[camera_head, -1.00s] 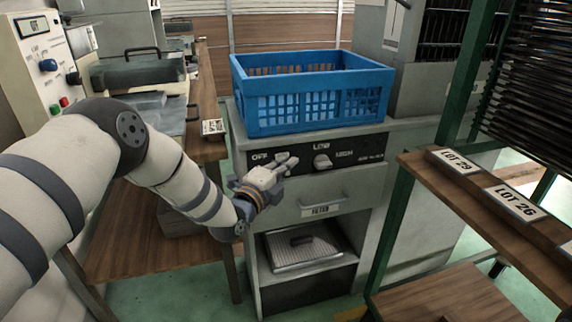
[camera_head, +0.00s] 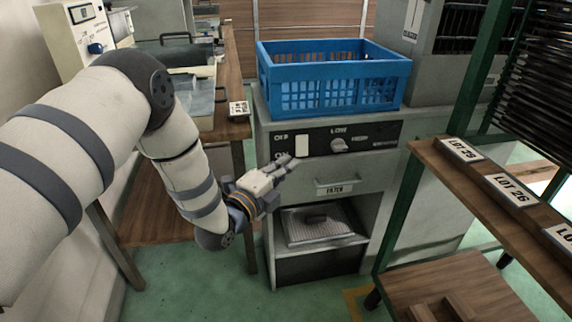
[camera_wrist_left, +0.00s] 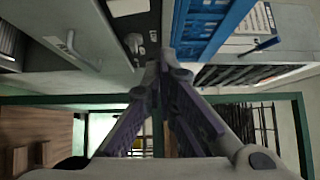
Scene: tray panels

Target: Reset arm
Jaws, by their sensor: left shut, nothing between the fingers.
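My left gripper (camera_head: 287,165) is shut and empty in front of the grey cabinet, near the left part of its dark control panel (camera_head: 365,139). In the left wrist view its fingers (camera_wrist_left: 158,65) come together at the tips with nothing between them. The panel has a round knob (camera_head: 339,145) and a white switch plate (camera_head: 302,146), which shows just above the fingertips. I cannot tell whether the fingers touch the panel. My left arm reaches in from the left, bent at the elbow. My right gripper is not in view.
A blue crate (camera_head: 335,95) stands on the cabinet. Below are a drawer handle (camera_head: 335,187) and an open shelf holding a tray (camera_head: 345,239). A wooden bench (camera_head: 232,130) stands left. A green-framed rack with wooden shelves (camera_head: 470,180) stands right. Green floor (camera_head: 200,290) is clear in front.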

